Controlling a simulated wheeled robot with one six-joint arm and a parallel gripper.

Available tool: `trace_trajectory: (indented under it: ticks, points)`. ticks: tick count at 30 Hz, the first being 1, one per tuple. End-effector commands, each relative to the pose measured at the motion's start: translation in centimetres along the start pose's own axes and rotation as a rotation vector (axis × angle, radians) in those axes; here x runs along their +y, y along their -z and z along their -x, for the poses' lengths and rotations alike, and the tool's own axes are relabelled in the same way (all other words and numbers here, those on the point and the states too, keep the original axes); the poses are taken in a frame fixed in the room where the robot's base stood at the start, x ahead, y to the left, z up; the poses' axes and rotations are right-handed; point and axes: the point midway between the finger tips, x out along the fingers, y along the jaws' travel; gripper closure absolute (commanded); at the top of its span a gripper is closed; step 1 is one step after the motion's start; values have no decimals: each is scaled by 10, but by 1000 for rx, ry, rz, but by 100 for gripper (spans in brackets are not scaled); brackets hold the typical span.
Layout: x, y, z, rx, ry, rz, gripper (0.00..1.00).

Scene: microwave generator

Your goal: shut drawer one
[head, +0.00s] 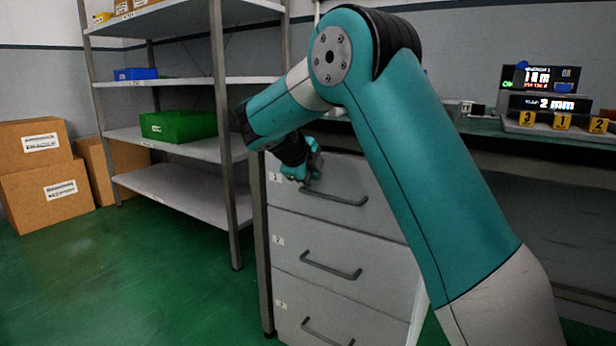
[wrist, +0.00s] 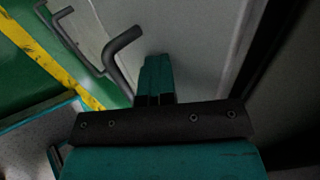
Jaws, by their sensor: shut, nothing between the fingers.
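A grey cabinet holds a stack of drawers: a top drawer (head: 345,172), a middle drawer (head: 300,240) and a bottom drawer (head: 290,322), each with a dark bar handle. Their small labels are too small to read surely, so I cannot tell which is drawer one. No drawer clearly stands out from the others in the head view. My gripper (head: 312,178) is at the top drawer's front, by the left part of its handle (head: 338,197). In the wrist view my gripper (wrist: 156,62) has its fingers together and empty, close to a grey drawer front (wrist: 195,45), beside a handle (wrist: 122,50).
A metal shelf rack (head: 185,140) with a green bin (head: 178,126) and a blue bin (head: 135,74) stands left of the cabinet. Cardboard boxes (head: 40,175) are at the far left. A workbench (head: 490,127) with displays is at right. Green floor at front left is clear.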

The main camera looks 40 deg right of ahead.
Motion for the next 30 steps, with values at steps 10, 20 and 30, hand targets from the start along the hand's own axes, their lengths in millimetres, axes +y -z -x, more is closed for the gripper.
trace_trajectory:
  ticks: [10, 20, 30]
  points:
    - [4, 1, 3, 0, 12, -10, 100]
    - [17, 1, 73, 4, 4, -9, 100]
    - [21, 1, 122, 7, 2, -9, 100]
